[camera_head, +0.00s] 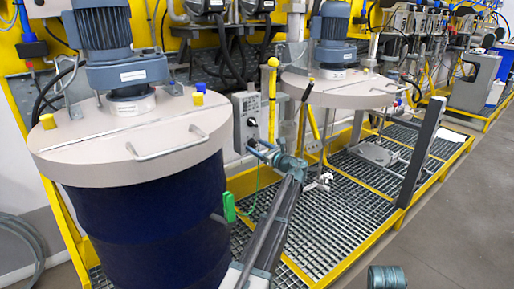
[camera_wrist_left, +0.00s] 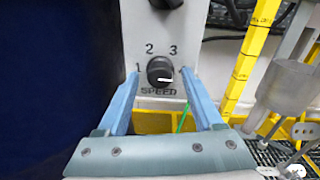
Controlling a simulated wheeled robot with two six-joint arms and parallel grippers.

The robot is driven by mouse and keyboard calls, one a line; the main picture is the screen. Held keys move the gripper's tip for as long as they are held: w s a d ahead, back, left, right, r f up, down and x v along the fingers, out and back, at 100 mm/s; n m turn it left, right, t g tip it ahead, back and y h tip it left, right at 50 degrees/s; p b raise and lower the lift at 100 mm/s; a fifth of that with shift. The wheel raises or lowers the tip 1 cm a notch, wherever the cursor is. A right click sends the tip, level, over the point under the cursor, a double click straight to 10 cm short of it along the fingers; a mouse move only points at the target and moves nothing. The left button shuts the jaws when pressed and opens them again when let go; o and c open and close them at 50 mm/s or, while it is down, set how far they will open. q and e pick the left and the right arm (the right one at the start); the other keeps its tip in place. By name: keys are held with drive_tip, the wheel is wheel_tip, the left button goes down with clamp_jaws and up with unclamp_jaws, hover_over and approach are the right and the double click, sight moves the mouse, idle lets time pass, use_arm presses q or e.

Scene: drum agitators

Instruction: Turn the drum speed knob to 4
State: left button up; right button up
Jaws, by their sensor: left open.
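The speed knob (camera_wrist_left: 160,72) is a round black knob on a grey control panel (camera_wrist_left: 132,20) in the left wrist view. "SPEED" is printed below it, and 1, 2 and 3 show around it. The right finger partly covers the place of the 4. The knob's white mark points right and slightly down. My left gripper (camera_wrist_left: 160,76) is open, its two blue fingers on either side of the knob with gaps. In the head view my left gripper (camera_head: 259,149) is at the grey control box (camera_head: 247,120) beside the dark blue drum (camera_head: 150,235).
The big drum with its beige lid (camera_head: 120,135) and motor (camera_head: 110,45) stands close on the left. Another lidded agitator (camera_head: 340,90) stands behind. A yellow post (camera_wrist_left: 250,55) is right of the panel. Grey floor (camera_head: 450,220) at the right is largely clear.

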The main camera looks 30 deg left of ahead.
use_arm(q)
drive_tip(key=v, duration=1.3)
drive_tip(key=shift+d, duration=0.3)
drive_tip(key=shift+s, duration=0.1)
drive_tip(key=s+d+f+n+g+h, duration=0.3)
drive_tip(key=s+d+f+n+h, duration=0.5)
drive_tip(key=s+d+f, duration=0.55)
drive_tip(key=s+d+f+n+g+h, duration=0.2)
drive_tip(key=s+d+f+n+h, duration=0.2)
drive_tip(key=s+d, duration=0.5)
drive_tip(key=s+d+f+n+g+h, duration=0.1)
drive_tip(key=s+d+f+n+h, duration=0.25)
drive_tip(key=s+d, duration=0.5)
wheel_tip(320, 180, up, 15)
drive_tip(key=s+n+p, duration=0.1)
drive_tip(key=s+p, duration=0.1)
drive_tip(key=p, duration=1.4)
drive_tip(key=shift+s+a+r, duration=0.15)
drive_tip(key=shift+a+r, duration=0.05)
drive_tip(key=shift+a, duration=0.05)
